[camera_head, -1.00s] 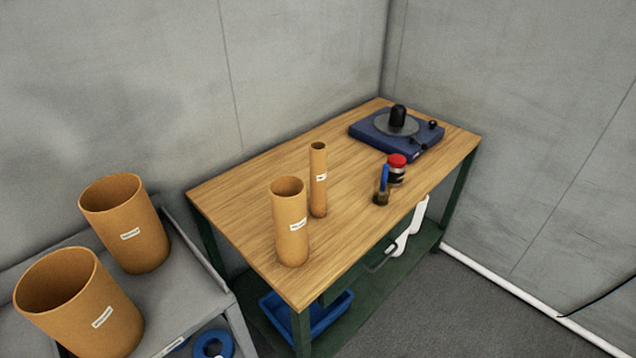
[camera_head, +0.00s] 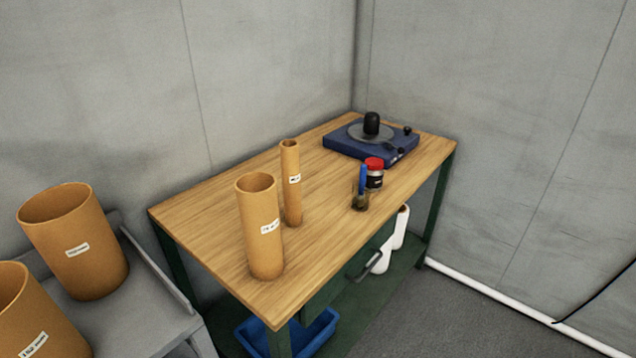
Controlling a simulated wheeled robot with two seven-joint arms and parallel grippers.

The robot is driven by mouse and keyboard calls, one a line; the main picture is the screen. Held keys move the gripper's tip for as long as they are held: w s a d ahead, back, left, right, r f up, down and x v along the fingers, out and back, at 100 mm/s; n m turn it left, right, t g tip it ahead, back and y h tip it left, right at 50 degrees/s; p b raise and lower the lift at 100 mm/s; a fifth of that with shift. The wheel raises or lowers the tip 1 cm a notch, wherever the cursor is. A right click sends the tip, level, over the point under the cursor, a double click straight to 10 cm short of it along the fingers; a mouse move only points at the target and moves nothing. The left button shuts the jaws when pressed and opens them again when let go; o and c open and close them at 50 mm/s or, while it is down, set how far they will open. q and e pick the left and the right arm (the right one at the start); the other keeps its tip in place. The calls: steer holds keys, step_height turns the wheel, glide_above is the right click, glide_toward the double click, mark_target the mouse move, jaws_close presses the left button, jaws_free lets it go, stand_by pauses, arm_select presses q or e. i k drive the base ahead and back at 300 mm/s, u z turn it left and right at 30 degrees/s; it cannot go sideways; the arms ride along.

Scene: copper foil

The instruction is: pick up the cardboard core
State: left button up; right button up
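Several upright, open-topped brown cardboard cores with white labels are in view; the label text is too small to read surely. A thin tall core (camera_head: 291,190) and a medium core (camera_head: 260,235) stand on the wooden-topped bench (camera_head: 325,225). A wide core (camera_head: 75,255) stands on the grey surface at the left, and another wide core (camera_head: 40,320) is cut off by the left edge. I cannot tell which core the task names. Neither of my grippers is in view.
A blue device (camera_head: 375,150) with a round plate and black knob sits at the bench's far end. A red-lidded jar (camera_head: 375,178) and a small pot with a blue handle (camera_head: 360,195) stand near the right edge. A blue bin (camera_head: 318,328) is below. Grey floor lies at right.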

mark_target(289, 148)
steer(key=z, duration=2.1)
steer(key=i, duration=2.05)
steer(key=u, duration=3.75)
